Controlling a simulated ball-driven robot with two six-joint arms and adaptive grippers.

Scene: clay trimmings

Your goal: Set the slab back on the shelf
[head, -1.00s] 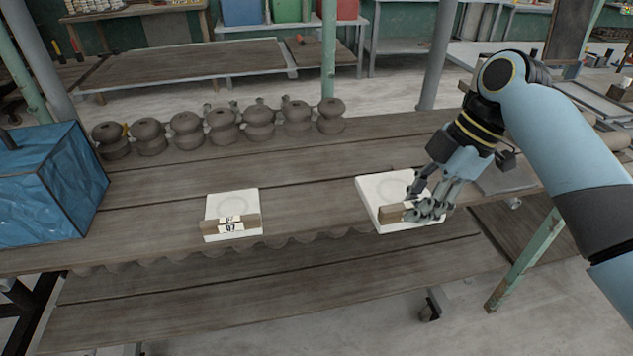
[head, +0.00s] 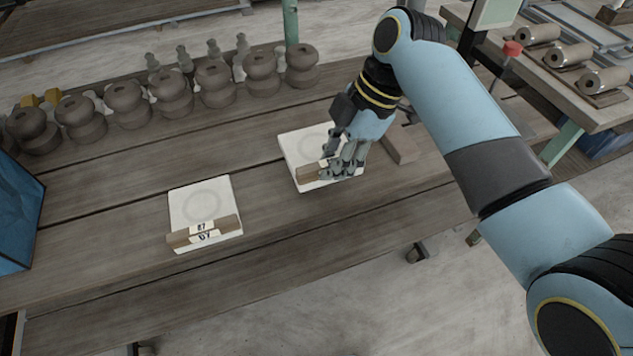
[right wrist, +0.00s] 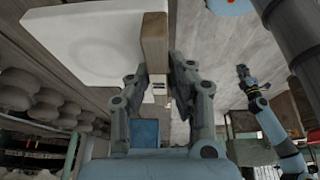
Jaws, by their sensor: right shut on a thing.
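A white square slab (head: 299,146) with a faint round mark has a wooden strip (head: 308,175) along its front edge. My right gripper (head: 342,172) is shut on this strip; the right wrist view shows the strip (right wrist: 155,45) between the fingers and the slab (right wrist: 85,40) beside it. The slab is over the grey plank shelf (head: 270,230); I cannot tell whether it touches. A second white slab (head: 200,203) with a labelled wooden strip (head: 203,233) lies on the shelf to the left. My left gripper (right wrist: 243,74) shows small in the right wrist view, its fingers unclear.
A row of several brown clay pots (head: 215,82) stands along the back of the shelf. A blue wrapped block (head: 18,215) is at the left edge. A brown block (head: 400,146) lies right of the held slab. Bare planks separate the two slabs.

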